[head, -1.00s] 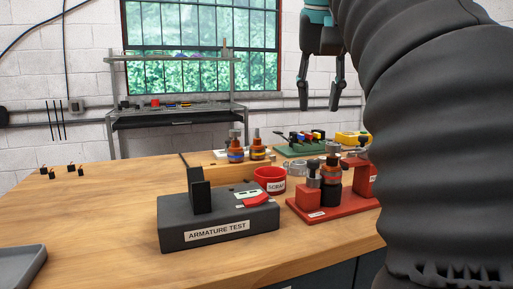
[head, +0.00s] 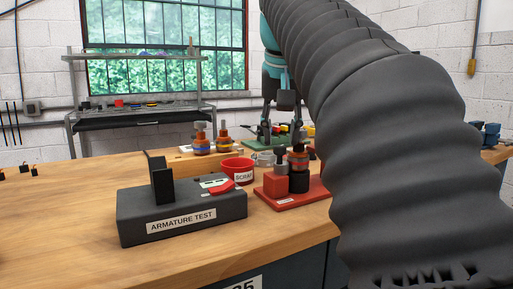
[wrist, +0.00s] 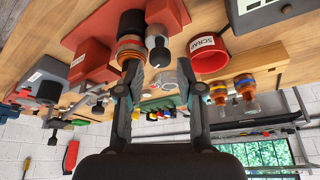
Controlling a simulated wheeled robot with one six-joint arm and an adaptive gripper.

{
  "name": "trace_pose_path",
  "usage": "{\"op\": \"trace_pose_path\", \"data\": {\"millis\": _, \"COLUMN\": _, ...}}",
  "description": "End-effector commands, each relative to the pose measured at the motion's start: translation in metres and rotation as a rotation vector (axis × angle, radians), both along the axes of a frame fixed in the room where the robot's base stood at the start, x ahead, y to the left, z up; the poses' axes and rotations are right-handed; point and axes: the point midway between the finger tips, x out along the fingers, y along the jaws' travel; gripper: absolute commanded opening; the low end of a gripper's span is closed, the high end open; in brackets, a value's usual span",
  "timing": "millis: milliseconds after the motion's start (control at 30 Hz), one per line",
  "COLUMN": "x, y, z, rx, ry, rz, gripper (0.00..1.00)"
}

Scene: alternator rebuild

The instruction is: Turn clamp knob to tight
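A red fixture (head: 300,198) stands on the bench. At its left is a grey cylinder with a dark knob-like top (head: 281,156), which also shows in the wrist view (wrist: 157,50). Beside it stands an orange-banded armature (head: 299,160) on a black base; it also shows in the wrist view (wrist: 131,45). Which part is the clamp knob, and its setting, I cannot tell. My arm hides the fixture's right side in the head view; a red post (wrist: 92,62) shows in the wrist view. My gripper (head: 282,120) is open and empty above the fixture, fingers apart in the wrist view (wrist: 160,76).
A red scrap cup (head: 238,170) and the armature test box (head: 182,212) stand left of the fixture. Two more armatures (head: 201,140) (head: 223,141) stand behind. A green rack (head: 254,140) is further back.

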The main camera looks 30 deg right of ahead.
Motion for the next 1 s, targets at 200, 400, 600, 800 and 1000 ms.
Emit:
{"op": "trace_pose_path", "data": {"millis": 200, "x": 0.006, "y": -0.003, "z": -0.018, "rx": 0.000, "ry": -0.001, "rz": 0.000, "gripper": 0.37}}
{"op": "trace_pose_path", "data": {"millis": 400, "x": 0.007, "y": -0.004, "z": -0.020, "rx": 0.000, "ry": 0.000, "rz": 0.000, "gripper": 0.37}}
{"op": "trace_pose_path", "data": {"millis": 600, "x": 0.007, "y": -0.004, "z": -0.020, "rx": 0.000, "ry": -0.001, "rz": 0.000, "gripper": 0.22}}
{"op": "trace_pose_path", "data": {"millis": 800, "x": 0.007, "y": -0.004, "z": -0.020, "rx": 0.000, "ry": -0.001, "rz": 0.000, "gripper": 0.00}}
{"op": "trace_pose_path", "data": {"millis": 1000, "x": 0.008, "y": -0.003, "z": -0.018, "rx": 0.000, "ry": 0.002, "rz": -0.061, "gripper": 0.00}}
